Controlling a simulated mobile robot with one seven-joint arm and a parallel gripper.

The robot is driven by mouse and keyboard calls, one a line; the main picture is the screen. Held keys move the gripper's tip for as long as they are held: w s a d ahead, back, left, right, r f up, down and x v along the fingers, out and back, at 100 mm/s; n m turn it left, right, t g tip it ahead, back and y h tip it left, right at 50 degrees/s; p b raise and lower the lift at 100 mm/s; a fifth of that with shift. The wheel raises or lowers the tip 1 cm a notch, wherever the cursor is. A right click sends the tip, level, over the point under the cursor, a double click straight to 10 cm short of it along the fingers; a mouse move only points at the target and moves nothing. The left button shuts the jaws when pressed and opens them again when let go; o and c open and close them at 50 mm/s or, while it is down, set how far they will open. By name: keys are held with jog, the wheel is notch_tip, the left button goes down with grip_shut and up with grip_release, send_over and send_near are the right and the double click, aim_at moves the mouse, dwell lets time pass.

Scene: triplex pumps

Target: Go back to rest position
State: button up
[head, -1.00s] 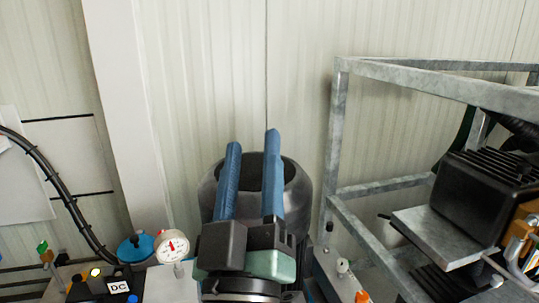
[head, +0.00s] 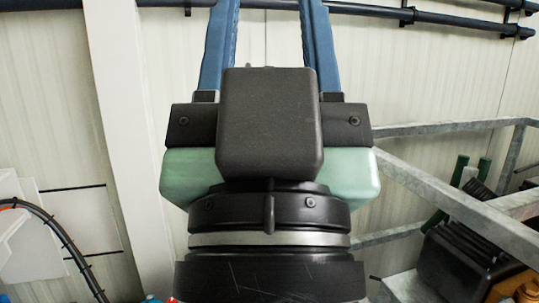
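My gripper (head: 270,30) fills the middle of the head view, close to the camera, with its two blue fingers pointing up. The fingers stand well apart, and only wall and a dark pipe show between them. Their tips are cut off by the top edge. The black gripper body (head: 269,125) and green-sided mount hide what is behind them. No held object shows.
A grey metal frame (head: 450,127) with black machinery (head: 465,258) stands at the right. A dark pipe (head: 440,20) runs along the pale wall (head: 420,80). A black cable (head: 60,235) hangs at the left. Small red and blue parts show at the bottom edge.

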notch_tip(320, 180, up, 22)
jog(key=p, duration=1.9)
